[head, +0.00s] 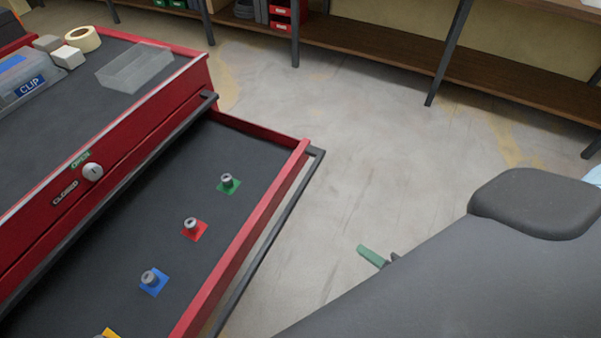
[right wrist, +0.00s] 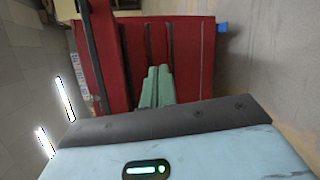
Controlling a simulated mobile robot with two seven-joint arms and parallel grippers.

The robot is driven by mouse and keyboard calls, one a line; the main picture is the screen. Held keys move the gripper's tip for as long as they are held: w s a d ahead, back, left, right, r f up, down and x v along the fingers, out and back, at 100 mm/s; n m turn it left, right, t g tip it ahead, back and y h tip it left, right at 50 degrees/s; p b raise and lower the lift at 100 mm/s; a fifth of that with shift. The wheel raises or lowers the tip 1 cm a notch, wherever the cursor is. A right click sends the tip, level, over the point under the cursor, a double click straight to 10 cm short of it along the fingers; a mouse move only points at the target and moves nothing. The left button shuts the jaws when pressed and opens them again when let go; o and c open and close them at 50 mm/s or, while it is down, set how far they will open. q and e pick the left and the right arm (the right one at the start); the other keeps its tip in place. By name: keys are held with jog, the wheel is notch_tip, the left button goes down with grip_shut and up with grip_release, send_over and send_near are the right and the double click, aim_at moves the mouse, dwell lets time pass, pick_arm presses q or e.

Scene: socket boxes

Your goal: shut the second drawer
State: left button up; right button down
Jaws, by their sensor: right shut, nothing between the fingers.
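A red drawer (head: 245,240) stands pulled out below the front of the red cabinet (head: 130,150), with a dark bar handle (head: 282,218) along its outer edge. It looks like the second drawer, under a closed one with its own dark handle (head: 150,160). My right gripper's green fingertip (head: 372,256) shows beyond the drawer's handle, to its right and apart from it in the picture; my arm hides the rest. In the right wrist view the green fingers (right wrist: 157,86) are shut and empty, with red cabinet panels (right wrist: 185,50) behind them. My left gripper is out of view.
Sockets on coloured squares, such as a green one (head: 229,184) and a blue one (head: 153,281), sit in the open drawer. A clear tray (head: 135,68) and a tape roll (head: 83,38) lie on top. Bare floor (head: 330,150) lies right; a shelf (head: 400,60) stands behind.

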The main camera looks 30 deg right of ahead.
jog(key=w+d+r+n+y, duration=0.3)
jog(key=w+r+n+y, duration=0.4)
jog(key=n, duration=1)
jog(key=n+p, duration=0.2)
send_near(293, 177)
jog(key=shift+t+h, duration=0.3)
jog(key=shift+h, duration=0.1)
jog(key=x, duration=0.5)
jog(key=shift+a+r, duration=0.1)
jog(key=shift+a, duration=0.15)
jog(key=shift+p+x, duration=0.3)
jog(key=shift+x, duration=0.45)
jog(key=shift+a, duration=0.1)
